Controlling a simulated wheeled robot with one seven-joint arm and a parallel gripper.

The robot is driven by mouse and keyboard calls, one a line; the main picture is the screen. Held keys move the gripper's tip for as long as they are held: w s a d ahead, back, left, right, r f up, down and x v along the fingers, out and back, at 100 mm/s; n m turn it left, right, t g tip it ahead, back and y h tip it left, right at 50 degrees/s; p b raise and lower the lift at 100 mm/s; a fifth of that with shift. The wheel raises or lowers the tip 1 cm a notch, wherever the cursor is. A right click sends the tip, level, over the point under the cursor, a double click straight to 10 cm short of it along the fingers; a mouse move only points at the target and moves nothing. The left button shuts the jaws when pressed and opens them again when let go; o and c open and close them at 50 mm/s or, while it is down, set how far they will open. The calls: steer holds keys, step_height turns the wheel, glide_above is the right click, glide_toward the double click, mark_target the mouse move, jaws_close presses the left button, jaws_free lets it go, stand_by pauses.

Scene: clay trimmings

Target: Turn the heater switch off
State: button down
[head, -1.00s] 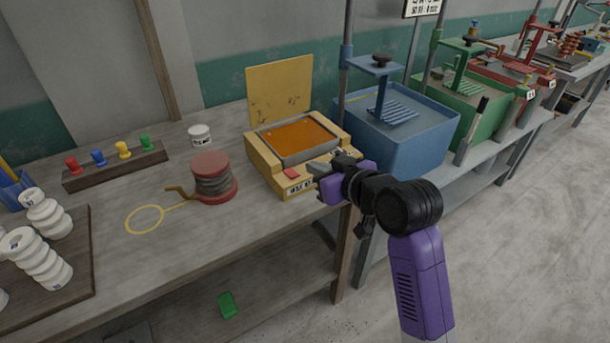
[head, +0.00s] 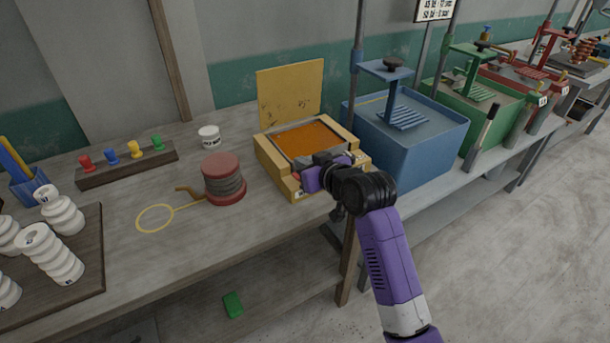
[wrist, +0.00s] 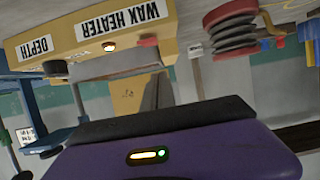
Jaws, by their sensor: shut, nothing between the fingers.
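The wax heater is a yellow box (head: 265,152) with an orange wax pool and a raised yellow lid, at the back middle of the bench. The upside-down wrist view shows its front panel (wrist: 190,20), labelled WAX HEATER and DEPTH. A small red switch (wrist: 148,41) and a small, bright round lamp (wrist: 109,46) sit by the panel's edge near the WAX HEATER label. My gripper (head: 322,160) is shut and empty, over the heater's front right part. It hides much of the front in the head view. I cannot tell whether it touches the switch.
A red wire spool (head: 222,178) and a white jar (head: 209,136) stand left of the heater. A blue tank (head: 430,150) stands close on its right. A wooden rack with coloured pegs (head: 128,165) is farther left.

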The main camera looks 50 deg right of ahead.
steer(key=shift+s+a+f, duration=0.1)
steer(key=shift+s+f, duration=0.1)
steer(key=shift+f, duration=0.8)
steer(key=shift+s+f, duration=0.2)
steer(key=shift+f, duration=0.75)
